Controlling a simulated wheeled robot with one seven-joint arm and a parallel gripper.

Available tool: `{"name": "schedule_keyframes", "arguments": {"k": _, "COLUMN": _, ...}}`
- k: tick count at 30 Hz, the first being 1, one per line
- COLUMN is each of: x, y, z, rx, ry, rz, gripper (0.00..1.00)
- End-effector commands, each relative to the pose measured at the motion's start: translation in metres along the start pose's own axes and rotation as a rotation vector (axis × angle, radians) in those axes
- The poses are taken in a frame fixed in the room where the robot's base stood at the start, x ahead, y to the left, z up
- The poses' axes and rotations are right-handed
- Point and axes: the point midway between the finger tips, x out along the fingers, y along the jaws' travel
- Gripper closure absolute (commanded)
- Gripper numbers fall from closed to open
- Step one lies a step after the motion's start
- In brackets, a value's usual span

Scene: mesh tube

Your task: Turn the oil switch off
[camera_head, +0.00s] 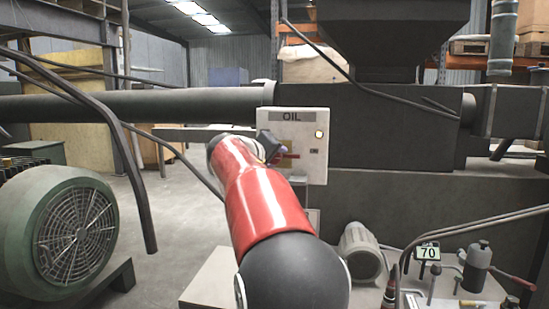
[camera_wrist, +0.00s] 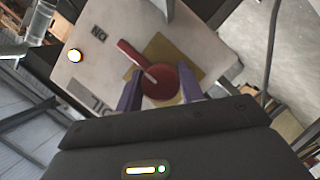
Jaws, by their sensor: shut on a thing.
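The oil switch is a round red knob with a bar handle (camera_wrist: 162,84) on a tan plate, mounted on a pale panel labelled OIL (camera_head: 290,116). In the wrist view, the bar points up-left toward the ON label (camera_wrist: 98,33). In the head view, part of the red handle (camera_head: 290,156) shows, pointing right toward ON. My gripper (camera_wrist: 160,76) is shut on the red knob, with one purple finger on each side. In the head view, my gripper (camera_head: 274,149) is at the panel's front, and my red arm hides the panel's lower left.
A small round light (camera_wrist: 75,55) glows on the panel. A long dark pipe (camera_head: 140,106) runs left from behind the panel. A green fan motor (camera_head: 70,235) stands at the lower left. A bench with fittings and a 70 sign (camera_head: 427,252) is at the lower right.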

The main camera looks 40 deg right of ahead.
Motion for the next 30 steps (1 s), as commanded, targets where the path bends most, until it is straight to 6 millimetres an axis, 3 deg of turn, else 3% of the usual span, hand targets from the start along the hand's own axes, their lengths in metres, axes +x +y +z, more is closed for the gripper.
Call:
{"name": "schedule_keyframes", "arguments": {"k": 20, "x": 0.0015, "y": -0.0054, "z": 0.0029, "rx": -0.077, "ry": -0.007, "rz": 0.025, "gripper": 0.87}}
{"name": "schedule_keyframes", "arguments": {"k": 30, "x": 0.0024, "y": -0.0087, "z": 0.0046, "rx": -0.248, "ry": -0.007, "rz": 0.095, "gripper": 0.87}}
